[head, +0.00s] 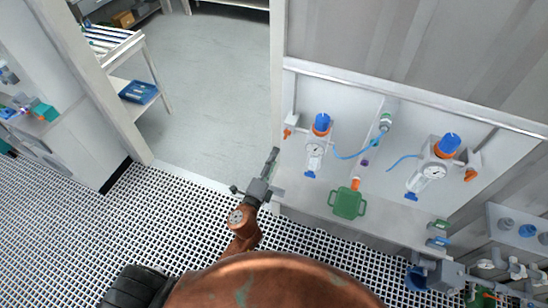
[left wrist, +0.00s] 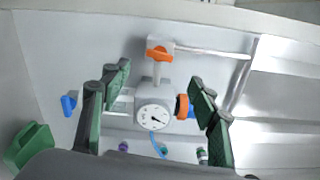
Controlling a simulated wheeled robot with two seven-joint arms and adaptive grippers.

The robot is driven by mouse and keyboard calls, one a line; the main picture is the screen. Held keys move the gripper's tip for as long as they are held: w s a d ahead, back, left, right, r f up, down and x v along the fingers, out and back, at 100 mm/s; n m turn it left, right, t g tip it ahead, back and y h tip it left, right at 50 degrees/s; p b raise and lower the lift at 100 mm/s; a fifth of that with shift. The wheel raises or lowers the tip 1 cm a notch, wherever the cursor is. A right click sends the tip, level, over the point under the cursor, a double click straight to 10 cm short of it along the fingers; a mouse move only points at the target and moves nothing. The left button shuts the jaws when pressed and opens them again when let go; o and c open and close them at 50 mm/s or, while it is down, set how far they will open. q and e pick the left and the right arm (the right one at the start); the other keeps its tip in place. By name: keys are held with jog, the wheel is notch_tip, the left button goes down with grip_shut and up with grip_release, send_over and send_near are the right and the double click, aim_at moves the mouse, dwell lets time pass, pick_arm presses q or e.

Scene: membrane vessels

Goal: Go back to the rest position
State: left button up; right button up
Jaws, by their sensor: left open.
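My left gripper (head: 274,173) is at the end of a copper-brown arm, just left of the left vessel (head: 315,150) in the head view. In the left wrist view its green-padded fingers (left wrist: 160,88) are spread apart, with nothing held between them. Beyond them I see a round gauge (left wrist: 154,118), an orange valve handle (left wrist: 160,54) and an orange fitting (left wrist: 183,106). The left vessel has a blue cap and a gauge, and stands apart from the gripper.
A second vessel (head: 433,172) stands farther right on the pale bench (head: 290,185). A green handled container (head: 347,203) sits near the bench front. Pipes and fittings (head: 510,265) are at lower right. A blue tray (head: 138,92) is on a trolley. Grated floor (head: 165,215) lies open at left.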

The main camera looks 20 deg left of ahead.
dwell(0.3)
pick_arm(q)
jog(key=s+a+f+n+g+b, duration=0.1)
jog(key=s+a+f+n+g, duration=0.1)
jog(key=f, duration=1)
jog(key=s+a+f+n+g+b, duration=0.1)
jog(key=s+a+f+n+g, duration=0.1)
jog(key=f, duration=1)
jog(key=s+a+f+n+g+b, duration=0.1)
jog(key=s+f+n+g+b, duration=0.15)
jog(key=f, duration=1.05)
jog(key=s+a+f+n+g+b, duration=0.1)
jog(key=s+a+f+n+g, duration=0.1)
jog(key=s+f, duration=0.65)
jog(key=s+a+f+n+g, duration=0.25)
jog(key=s+f, duration=0.35)
jog(key=f, duration=0.5)
jog(key=s+a+f+n+g+b, duration=0.1)
jog(key=s+f+n+g, duration=0.1)
jog(key=s+f, duration=0.4)
jog(key=s+a+f+n+g+b, duration=0.1)
jog(key=s+f, duration=0.4)
jog(key=s, duration=1)
jog(key=s+a+f+n+g+b, duration=0.1)
jog(key=s+f+n+g, duration=0.2)
jog(key=s+f, duration=0.3)
jog(key=s+n, duration=0.1)
jog(key=s, duration=0.4)
jog(key=shift+f+n+y, duration=0.3)
jog(key=shift+n+y, duration=0.1)
